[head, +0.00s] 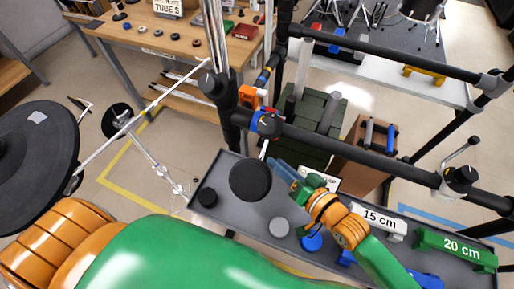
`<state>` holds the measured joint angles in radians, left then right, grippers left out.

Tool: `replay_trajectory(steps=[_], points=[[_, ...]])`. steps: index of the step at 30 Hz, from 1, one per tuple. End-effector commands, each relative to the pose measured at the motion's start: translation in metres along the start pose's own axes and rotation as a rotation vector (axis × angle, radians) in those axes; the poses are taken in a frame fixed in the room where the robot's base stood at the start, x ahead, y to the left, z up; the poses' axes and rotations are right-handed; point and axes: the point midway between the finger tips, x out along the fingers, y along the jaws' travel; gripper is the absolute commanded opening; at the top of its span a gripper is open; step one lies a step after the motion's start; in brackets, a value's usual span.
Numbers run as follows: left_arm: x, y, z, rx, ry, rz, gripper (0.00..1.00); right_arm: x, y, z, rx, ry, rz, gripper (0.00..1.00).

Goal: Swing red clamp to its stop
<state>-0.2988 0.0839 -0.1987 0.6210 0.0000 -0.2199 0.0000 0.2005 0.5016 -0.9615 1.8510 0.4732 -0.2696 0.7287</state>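A round black pad (250,180) hangs below the blue clamp near a thin pale rod. My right gripper (283,172), with blue-grey fingers, is just right of this pad and below the bar, apart from both clamps. Its finger gap is unclear. My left gripper is out of view.
A grey tray (232,212) below holds pucks and blocks marked 15 cm (378,221) and 20 cm (455,248). A large black pad (38,150) is at left. Black rack bars (385,50) cross the right side. A wooden bench (150,40) stands behind.

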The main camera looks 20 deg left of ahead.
Motion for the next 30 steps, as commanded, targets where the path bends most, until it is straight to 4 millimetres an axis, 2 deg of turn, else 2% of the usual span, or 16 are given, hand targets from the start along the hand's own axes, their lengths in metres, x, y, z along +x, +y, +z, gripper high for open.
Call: replay_trajectory(steps=[2, 9, 12, 20, 21, 24, 30], points=[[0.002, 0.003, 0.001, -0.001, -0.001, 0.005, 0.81, 0.006, 0.001, 0.001, 0.001, 0.002, -0.002, 0.27], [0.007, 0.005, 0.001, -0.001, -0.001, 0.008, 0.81, 0.053, 0.0, 0.0, -0.001, 0.001, -0.002, 0.27], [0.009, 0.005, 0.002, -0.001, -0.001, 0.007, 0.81, 0.066, 0.0, 0.0, -0.001, 0.001, -0.001, 0.27], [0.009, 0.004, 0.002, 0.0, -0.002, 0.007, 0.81, 0.071, 0.0, 0.0, -0.002, 0.0, 0.0, 0.27], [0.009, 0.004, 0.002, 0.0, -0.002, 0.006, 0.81, 0.071, 0.0, 0.0, -0.002, 0.0, 0.0, 0.25], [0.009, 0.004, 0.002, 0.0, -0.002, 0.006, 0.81, 0.071, 0.0, 0.0, -0.002, 0.0, 0.0, 0.0], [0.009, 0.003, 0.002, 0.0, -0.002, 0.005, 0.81, 0.071, 0.0, 0.0, -0.001, 0.0, 0.0, 0.0]])
